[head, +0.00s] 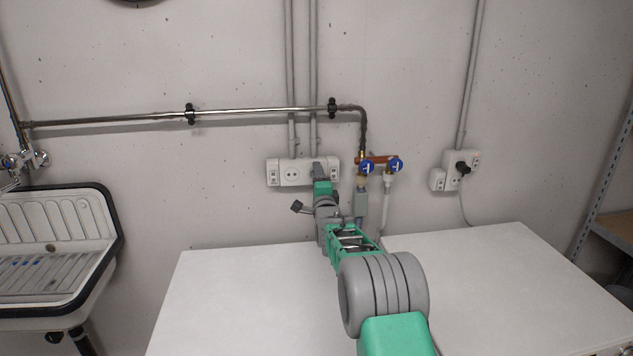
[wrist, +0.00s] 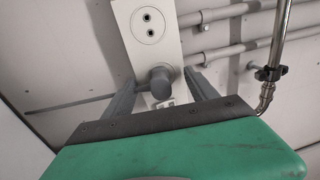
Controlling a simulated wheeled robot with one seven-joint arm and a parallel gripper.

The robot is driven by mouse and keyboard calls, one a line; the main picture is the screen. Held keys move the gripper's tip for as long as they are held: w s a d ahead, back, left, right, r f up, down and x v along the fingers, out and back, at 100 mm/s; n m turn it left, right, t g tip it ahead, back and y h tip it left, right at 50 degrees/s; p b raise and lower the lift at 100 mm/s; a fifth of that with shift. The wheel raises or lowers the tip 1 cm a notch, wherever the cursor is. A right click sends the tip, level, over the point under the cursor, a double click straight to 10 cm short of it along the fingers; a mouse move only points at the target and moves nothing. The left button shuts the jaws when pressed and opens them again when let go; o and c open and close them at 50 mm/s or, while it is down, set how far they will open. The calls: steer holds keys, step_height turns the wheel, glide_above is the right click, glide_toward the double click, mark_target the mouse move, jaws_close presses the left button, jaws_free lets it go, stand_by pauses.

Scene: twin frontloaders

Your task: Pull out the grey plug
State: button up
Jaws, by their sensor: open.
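The grey plug (wrist: 162,84) sits in the wall socket panel (wrist: 172,45), below a free round socket in the wrist view. My gripper (wrist: 160,79) is open, with one grey finger on each side of the plug and a gap visible on both sides. I cannot tell how far the fingertips reach along the plug. In the head view my gripper (head: 317,168) is at the right part of the socket panel (head: 274,174) and hides the plug there.
Blue-handled valves (head: 366,167) and their pipes stand close to the right of my gripper. A second outlet (head: 449,160) with a black plug (head: 463,168) is further right. A white worktop (head: 230,300) lies below my arm. A sink (head: 55,240) is at the left.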

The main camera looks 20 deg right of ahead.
steer(key=shift+c, duration=0.5)
steer(key=shift+r, duration=0.15)
jaws_close()
stand_by(0.4)
steer(key=shift+b+v, duration=2.25)
steer(key=shift+v, duration=0.75)
